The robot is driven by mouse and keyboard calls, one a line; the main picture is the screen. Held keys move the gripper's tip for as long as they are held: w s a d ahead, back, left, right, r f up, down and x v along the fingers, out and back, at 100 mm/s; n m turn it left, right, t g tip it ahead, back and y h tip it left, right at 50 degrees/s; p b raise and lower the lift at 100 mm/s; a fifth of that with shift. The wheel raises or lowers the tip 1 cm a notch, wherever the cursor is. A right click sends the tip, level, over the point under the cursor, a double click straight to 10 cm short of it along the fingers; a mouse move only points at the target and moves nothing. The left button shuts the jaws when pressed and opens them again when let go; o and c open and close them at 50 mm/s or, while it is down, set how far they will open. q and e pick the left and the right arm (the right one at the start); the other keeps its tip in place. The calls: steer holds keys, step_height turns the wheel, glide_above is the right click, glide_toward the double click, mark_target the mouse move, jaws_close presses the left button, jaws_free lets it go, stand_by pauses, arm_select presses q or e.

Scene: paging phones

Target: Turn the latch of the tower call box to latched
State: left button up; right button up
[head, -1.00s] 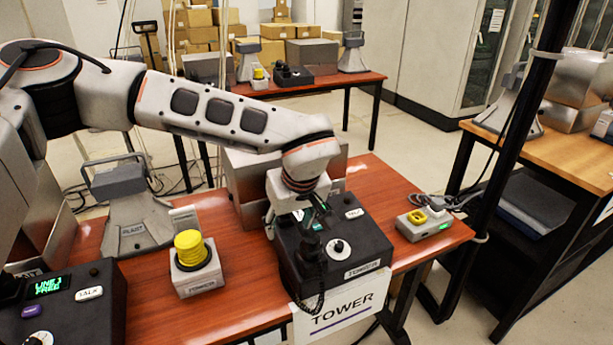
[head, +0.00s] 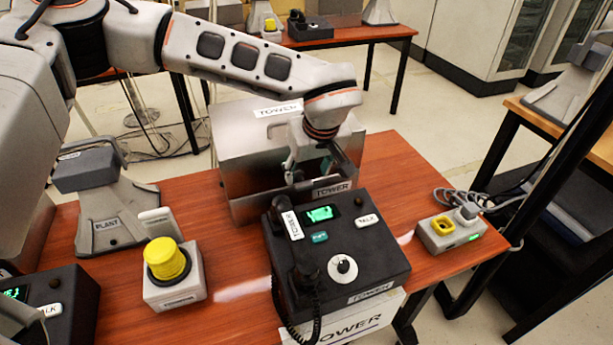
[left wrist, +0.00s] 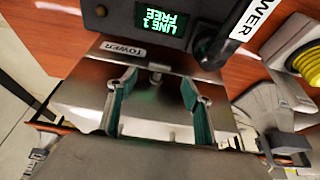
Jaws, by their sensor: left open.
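The tower call box is a silver metal box (head: 240,160) with TOWER labels, standing behind the black tower console (head: 375,245). It also shows in the left wrist view (left wrist: 75,95). There a small knob-like latch (left wrist: 155,77) sits on the box below its TOWER label. Its exact turn is too small to tell. My left gripper (head: 312,172) is at the box's front, above the console's back edge. In the left wrist view its green-padded fingers (left wrist: 158,88) are apart, one on each side of the latch, with nothing gripped. In the head view the gripper hides the latch. My right gripper is not in view.
The console carries a corded handset (head: 305,270) close in front of the gripper. A yellow button box (head: 170,275) and the grey PLANT unit (head: 110,215) stand to the left. A small grey box (head: 447,235) with cables stands at the right. Bare tabletop (head: 395,165) lies right of the call box.

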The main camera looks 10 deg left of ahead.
mark_target(304, 184)
arm_select(q)
steer(key=x, duration=0.5)
steer(key=shift+w+a+f, duration=0.1)
steer(key=shift+w+f, duration=0.05)
steer(key=shift+f, duration=0.2)
steer(key=c, duration=1.1)
